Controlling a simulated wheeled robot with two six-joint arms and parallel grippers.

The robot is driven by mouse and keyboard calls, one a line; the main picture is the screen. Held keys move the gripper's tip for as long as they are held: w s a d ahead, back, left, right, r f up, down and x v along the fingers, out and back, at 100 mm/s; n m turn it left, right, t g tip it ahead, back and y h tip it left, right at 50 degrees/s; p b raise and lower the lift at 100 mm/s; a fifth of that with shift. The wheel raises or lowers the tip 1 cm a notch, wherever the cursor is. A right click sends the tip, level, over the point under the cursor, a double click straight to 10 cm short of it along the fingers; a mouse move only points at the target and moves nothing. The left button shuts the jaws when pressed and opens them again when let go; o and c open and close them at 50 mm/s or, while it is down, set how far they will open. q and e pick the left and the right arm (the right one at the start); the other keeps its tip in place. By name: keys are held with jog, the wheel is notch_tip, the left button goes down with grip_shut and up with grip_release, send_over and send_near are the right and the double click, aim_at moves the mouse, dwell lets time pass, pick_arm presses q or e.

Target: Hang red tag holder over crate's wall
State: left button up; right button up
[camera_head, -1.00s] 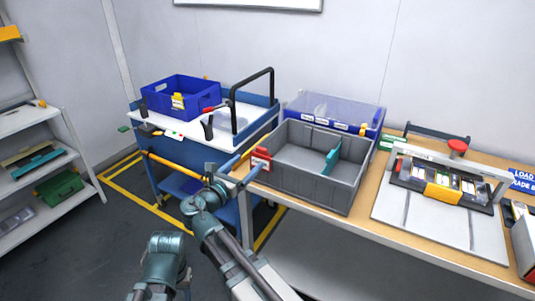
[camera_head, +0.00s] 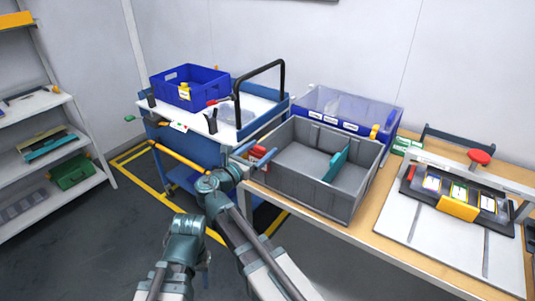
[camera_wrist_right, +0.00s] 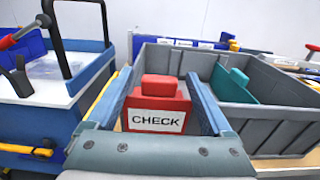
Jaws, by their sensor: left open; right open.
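The red tag holder (camera_head: 258,152) is at the left end wall of the grey crate (camera_head: 325,200). In the right wrist view the holder (camera_wrist_right: 158,88) stands upright with a white CHECK label facing me, against the crate's near wall. Whether it hooks over the wall's top is hard to tell. My right gripper (camera_head: 252,156) is open, its blue fingers on either side of the holder with gaps between. The fingers partly cover it in the head view. My left gripper (camera_head: 187,226) is low, left of the right arm, away from the crate; its fingers are hard to make out.
A teal divider (camera_head: 336,165) stands inside the grey crate. A clear-lidded blue bin (camera_head: 350,108) is behind it. A blue cart (camera_head: 262,118) with a tall black handle stands left. A fixture with a red knob (camera_head: 479,157) is on the table at right.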

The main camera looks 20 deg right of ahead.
jog(key=shift+s+a, duration=0.15)
jog(key=shift+a, duration=0.1)
jog(key=shift+c, duration=0.4)
jog(key=shift+d, duration=0.1)
grip_shut()
jog(key=shift+r, duration=0.25)
